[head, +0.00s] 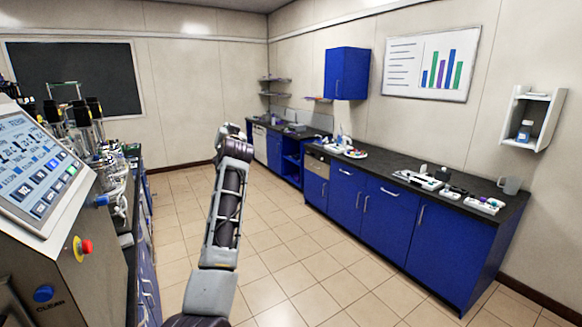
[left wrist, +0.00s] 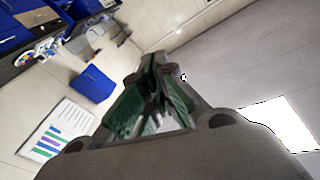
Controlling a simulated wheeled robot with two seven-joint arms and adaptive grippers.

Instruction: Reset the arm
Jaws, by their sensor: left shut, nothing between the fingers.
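My left arm rises through the middle of the head view, over the open floor. Its far end, with the left gripper (head: 230,132), is small and mostly hidden behind the wrist there. In the left wrist view the left gripper (left wrist: 156,72) shows close up. Its green-lined fingers lean together at the tips and hold nothing. The view behind it is tilted, with wall and ceiling, so the gripper is clear of any surface. My right gripper is in neither view.
A bioreactor control panel (head: 40,165) with a red button stands close at left, with glassware behind it. A blue-fronted counter (head: 385,215) with small items runs along the right wall. The tiled floor (head: 285,265) between is clear. A blue wall cabinet (head: 347,73) hangs above.

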